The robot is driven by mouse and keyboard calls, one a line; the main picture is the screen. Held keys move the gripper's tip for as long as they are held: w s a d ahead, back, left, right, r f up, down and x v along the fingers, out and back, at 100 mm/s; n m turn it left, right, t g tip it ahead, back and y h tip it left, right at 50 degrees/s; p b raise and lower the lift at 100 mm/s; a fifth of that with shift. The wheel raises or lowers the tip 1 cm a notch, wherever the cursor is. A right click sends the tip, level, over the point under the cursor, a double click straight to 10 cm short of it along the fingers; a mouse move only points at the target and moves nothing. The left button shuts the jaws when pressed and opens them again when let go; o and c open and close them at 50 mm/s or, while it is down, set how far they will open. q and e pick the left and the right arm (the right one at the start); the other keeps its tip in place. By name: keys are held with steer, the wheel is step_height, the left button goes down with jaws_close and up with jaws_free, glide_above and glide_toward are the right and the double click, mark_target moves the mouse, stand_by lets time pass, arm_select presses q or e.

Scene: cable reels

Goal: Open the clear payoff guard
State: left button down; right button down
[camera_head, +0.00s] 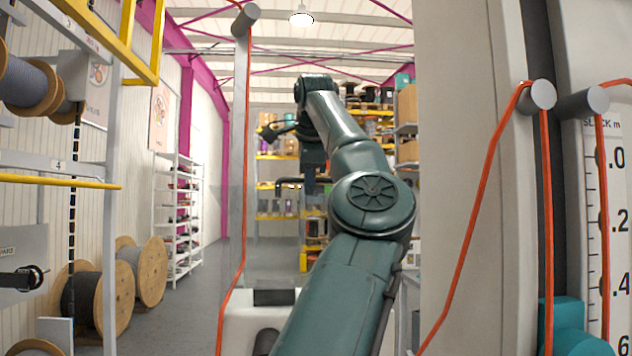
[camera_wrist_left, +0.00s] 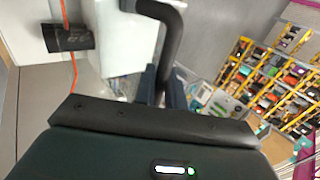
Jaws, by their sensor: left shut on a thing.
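The clear payoff guard (camera_head: 268,235) is a faint see-through panel left of my left arm in the head view; its edges are hard to make out. A dark bent handle (camera_head: 289,182) shows beside my left gripper (camera_head: 311,182). In the left wrist view the handle (camera_wrist_left: 172,22) comes down between the fingers of my left gripper (camera_wrist_left: 163,90), which is shut on it. The fingertips are partly hidden by the gripper body. How far the guard stands open cannot be told. My right gripper is not in view.
An orange cable (camera_head: 246,150) runs down from a top roller (camera_head: 245,19) left of my arm. A pale cabinet (camera_head: 460,170) with another cable stands close on the right. Wooden reels (camera_head: 117,293) stand on the left floor. A white machine block (camera_head: 240,325) is low in front.

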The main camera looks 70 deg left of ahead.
arm_select(q)
steer(key=shift+w+a, duration=0.1)
steer(key=shift+a, duration=0.45)
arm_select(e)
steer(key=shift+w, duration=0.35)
arm_select(q)
steer(key=c, duration=1.5)
jaws_free()
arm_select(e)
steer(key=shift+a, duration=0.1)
